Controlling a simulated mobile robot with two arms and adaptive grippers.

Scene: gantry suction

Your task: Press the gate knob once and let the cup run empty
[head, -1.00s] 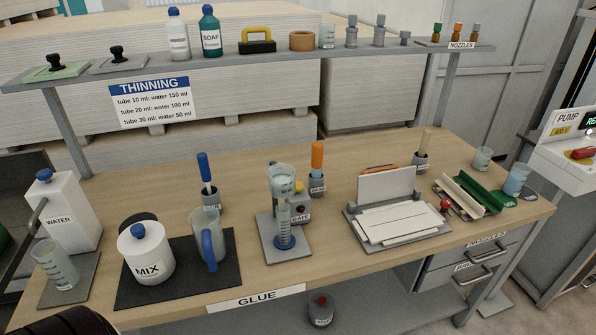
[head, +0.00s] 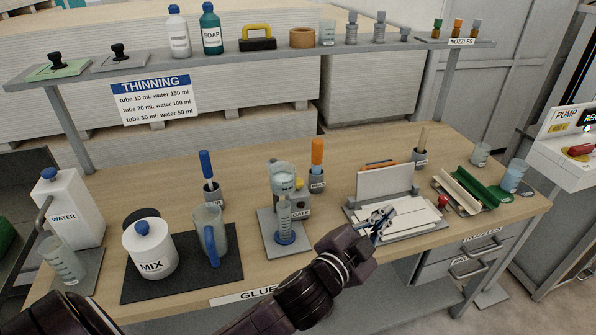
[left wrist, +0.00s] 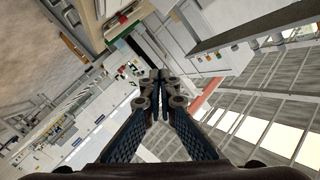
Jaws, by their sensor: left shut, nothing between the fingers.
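The clear cup (head: 283,173) sits in a stand at the middle of the bench, with pale bluish liquid showing in it. A narrow clear measuring cylinder (head: 285,219) with a blue foot stands upright below it on a grey plate. The GATE label (head: 300,213) is at the stand's right side; the knob by it is too small to make out clearly. My left gripper (head: 386,214) is shut and empty, right of the stand and in front of the white boards, apart from the cup. Its shut fingers fill the middle of the left wrist view (left wrist: 160,80). My right gripper is not in view.
A blue-handled jug (head: 210,232) and a MIX pot (head: 149,248) stand left on a dark mat. Blue and orange brushes in holders stand behind the cup. White boards (head: 400,217) lie on a rack at right. Bare wood (head: 250,185) shows between these.

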